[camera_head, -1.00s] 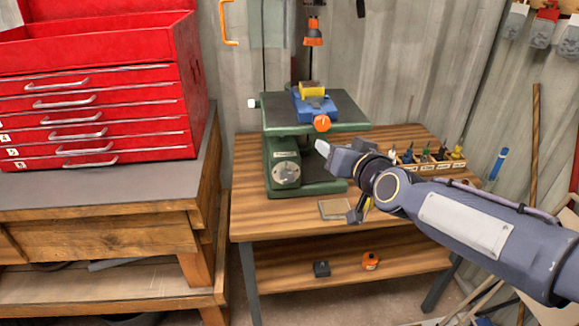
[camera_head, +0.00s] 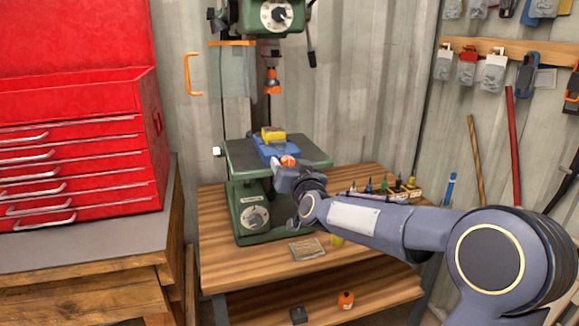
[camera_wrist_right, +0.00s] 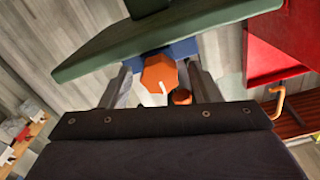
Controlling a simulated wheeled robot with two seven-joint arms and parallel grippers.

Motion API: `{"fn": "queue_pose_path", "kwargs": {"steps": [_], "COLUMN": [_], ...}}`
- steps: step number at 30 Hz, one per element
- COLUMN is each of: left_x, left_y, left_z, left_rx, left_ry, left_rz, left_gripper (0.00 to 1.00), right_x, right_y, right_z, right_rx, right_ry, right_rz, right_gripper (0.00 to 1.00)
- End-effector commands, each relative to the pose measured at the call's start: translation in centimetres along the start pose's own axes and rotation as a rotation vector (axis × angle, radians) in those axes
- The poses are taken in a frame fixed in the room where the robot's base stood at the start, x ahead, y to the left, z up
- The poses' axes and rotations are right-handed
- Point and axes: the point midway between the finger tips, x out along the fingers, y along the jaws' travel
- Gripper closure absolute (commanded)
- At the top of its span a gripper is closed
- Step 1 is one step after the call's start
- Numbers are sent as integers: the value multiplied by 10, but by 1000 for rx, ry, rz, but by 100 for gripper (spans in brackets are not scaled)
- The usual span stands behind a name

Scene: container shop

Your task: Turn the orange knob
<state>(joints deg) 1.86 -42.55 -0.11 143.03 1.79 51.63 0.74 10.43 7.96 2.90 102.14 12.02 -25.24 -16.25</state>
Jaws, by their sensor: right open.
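The orange knob (camera_head: 288,160) is on the front end of a blue vise (camera_head: 268,149) on the drill press table (camera_head: 243,155). In the right wrist view the knob (camera_wrist_right: 160,74) is eight-sided with a white pointer mark. My right gripper (camera_head: 281,166) is at the front of the vise, close to the knob. In the right wrist view my right gripper (camera_wrist_right: 157,80) is open, with one finger on each side of the knob. I cannot tell whether either finger touches it. A yellow block (camera_head: 273,134) sits in the vise. My left gripper is out of view.
The green drill press (camera_head: 250,218) stands on a wooden bench (camera_head: 225,255). A rack of small tools (camera_head: 405,190) is at the right of the bench. A red tool chest (camera_head: 80,160) stands at left. An orange-tipped chuck (camera_head: 272,82) hangs above the vise.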

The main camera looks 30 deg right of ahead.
Motion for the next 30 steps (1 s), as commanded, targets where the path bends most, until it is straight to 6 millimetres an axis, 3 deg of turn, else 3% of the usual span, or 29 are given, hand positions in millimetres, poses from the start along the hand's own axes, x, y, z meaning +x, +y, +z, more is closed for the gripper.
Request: {"fn": "queue_pose_path", "kwargs": {"steps": [6, 16, 30], "left_x": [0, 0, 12], "left_y": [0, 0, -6], "left_z": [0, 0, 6], "left_rx": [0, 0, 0], "left_ry": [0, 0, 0], "left_rz": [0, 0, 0], "left_gripper": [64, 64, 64], "right_x": [0, 0, 0], "right_y": [0, 0, 1], "right_z": [0, 0, 2], "right_rx": [0, 0, 125], "right_ry": [0, 0, 2], "right_rz": [0, 0, -1], "right_gripper": [46, 88, 88]}}
